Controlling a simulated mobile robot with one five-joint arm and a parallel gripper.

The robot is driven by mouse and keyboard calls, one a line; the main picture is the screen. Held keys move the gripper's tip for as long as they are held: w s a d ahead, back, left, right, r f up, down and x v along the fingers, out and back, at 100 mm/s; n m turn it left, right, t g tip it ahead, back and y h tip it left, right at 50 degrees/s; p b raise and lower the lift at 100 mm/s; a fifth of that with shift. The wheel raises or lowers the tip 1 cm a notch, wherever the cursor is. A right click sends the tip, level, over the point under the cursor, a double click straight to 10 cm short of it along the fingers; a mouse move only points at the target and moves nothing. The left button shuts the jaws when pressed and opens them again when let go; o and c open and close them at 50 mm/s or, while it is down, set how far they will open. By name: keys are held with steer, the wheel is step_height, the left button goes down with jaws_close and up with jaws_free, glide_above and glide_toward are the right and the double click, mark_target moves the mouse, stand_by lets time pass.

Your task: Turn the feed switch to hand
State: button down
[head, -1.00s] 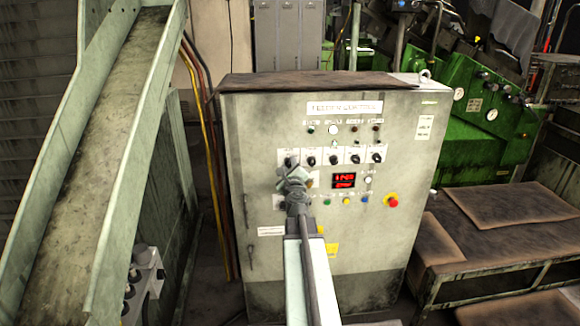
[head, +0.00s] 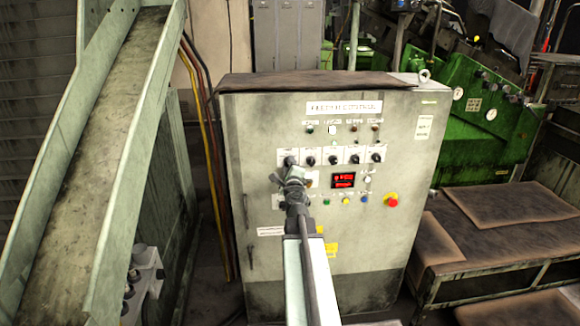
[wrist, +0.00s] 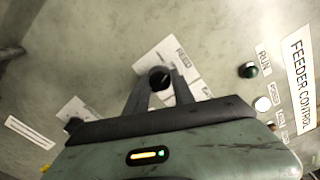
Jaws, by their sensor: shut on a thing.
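The feed switch (wrist: 159,77) is a round black knob on a white plate marked FEED, on the front of the grey feeder control cabinet (head: 245,130). In the head view it is the leftmost knob (head: 289,161) of the upper row. My gripper (wrist: 161,84) has its two dark fingers on either side of the knob and is shut on it. In the head view my gripper (head: 288,172) is at the panel, just below the knob, and covers part of the lower controls. The knob's pointer and the position words are too small or hidden to read.
Several more black knobs (head: 333,160) continue the row to the right. Below are a red display (head: 343,180), coloured buttons and a red emergency stop (head: 391,200). A chute (head: 95,150) stands left, a bench (head: 510,225) right.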

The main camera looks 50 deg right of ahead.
steer(key=n, duration=0.4)
steer(key=shift+n, duration=0.4)
stand_by(0.4)
steer(key=c, duration=1.1)
jaws_free()
steer(key=shift+o, duration=0.2)
